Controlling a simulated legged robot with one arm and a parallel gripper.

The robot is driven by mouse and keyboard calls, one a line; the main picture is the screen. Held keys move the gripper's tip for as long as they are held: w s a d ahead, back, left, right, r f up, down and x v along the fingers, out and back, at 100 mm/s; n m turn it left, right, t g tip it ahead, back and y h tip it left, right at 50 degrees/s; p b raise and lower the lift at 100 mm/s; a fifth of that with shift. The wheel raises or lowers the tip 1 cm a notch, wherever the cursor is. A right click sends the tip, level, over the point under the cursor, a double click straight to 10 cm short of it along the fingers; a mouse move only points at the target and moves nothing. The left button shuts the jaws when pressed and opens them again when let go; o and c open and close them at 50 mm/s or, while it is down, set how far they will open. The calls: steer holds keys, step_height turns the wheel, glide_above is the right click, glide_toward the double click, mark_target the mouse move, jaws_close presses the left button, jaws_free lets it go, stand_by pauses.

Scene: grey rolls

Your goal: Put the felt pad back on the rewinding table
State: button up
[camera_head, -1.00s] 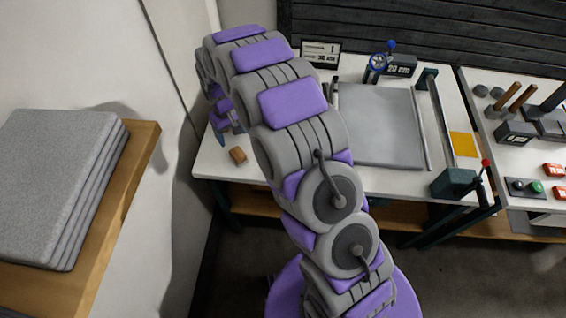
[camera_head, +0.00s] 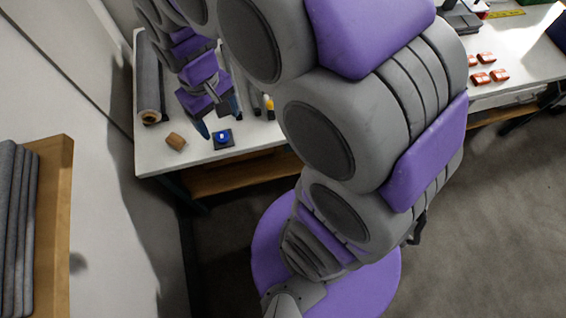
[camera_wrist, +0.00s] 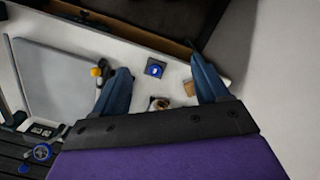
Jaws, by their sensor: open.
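Grey felt-like pads (camera_head: 18,230) lie stacked on a wooden shelf at the left edge of the head view. I cannot tell which pad the task means. The white rewinding table (camera_head: 160,162) stands behind my arm; its front left corner is bare. A flat grey sheet (camera_wrist: 60,85) lies on it in the wrist view; my arm hides it in the head view. My gripper (camera_head: 219,118) is open and empty above the left part of the table. Its blue fingers, spread apart, also show in the wrist view (camera_wrist: 161,63).
A blue round button on a dark base (camera_head: 223,138) and a small wooden block (camera_head: 176,141) sit near the table's front edge. A dark roll (camera_head: 149,85) lies at its left end. Orange-red pieces (camera_head: 483,68) sit on the right-hand table. Floor in front is clear.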

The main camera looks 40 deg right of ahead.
steer(key=s+d+r+m, duration=0.1)
steer(key=s+d, duration=0.1)
steer(key=s, duration=0.7)
steer(key=s+d+r+m, duration=0.1)
steer(key=s+d, duration=0.1)
steer(key=s, duration=0.7)
steer(key=shift+s+d+r+g, duration=0.15)
steer(key=shift+s+g, duration=0.15)
steer(key=shift+g, duration=0.1)
